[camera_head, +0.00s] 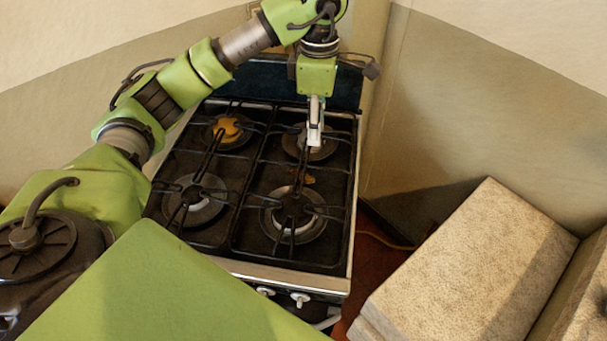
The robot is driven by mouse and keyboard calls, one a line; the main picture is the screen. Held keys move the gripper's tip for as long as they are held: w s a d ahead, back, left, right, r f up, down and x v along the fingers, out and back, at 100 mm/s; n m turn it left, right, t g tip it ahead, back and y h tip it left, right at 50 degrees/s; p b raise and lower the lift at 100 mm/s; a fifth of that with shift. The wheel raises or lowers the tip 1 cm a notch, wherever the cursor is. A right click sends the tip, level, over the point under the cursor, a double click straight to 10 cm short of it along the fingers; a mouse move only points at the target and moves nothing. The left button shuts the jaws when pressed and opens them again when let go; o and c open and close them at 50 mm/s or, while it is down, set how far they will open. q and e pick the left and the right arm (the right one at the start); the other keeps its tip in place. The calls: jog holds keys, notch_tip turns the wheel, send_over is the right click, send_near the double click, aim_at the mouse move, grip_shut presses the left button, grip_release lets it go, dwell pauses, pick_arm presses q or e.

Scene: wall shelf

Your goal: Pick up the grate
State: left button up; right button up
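A black wire grate (300,176) lies over the right-hand burners of the gas stove. A second black grate (208,160) lies over the left-hand burners. My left gripper (314,143) points down over the rear right burner, with its fingertips at or just above the bars of the right grate. Its pale fingers look close together, but I cannot tell whether a bar is between them. The fingers hide part of the rear right burner. My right gripper is not in view.
Walls stand close behind and to the right. A beige speckled block (470,265) stands at the lower right, with a floor gap beside the stove.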

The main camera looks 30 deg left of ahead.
aim_at(315, 166)
pick_arm(q)
notch_tip(315, 166, down, 8)
jog(key=shift+f+p, duration=0.15)
jog(key=shift+p, duration=0.8)
jog(key=shift+f, duration=0.25)
jog(key=f+p, duration=0.2)
jog(key=f, duration=0.2)
jog(key=shift+w+f, duration=0.2)
jog(key=shift+f, duration=0.2)
grip_shut()
jog(key=shift+w+r, duration=0.1)
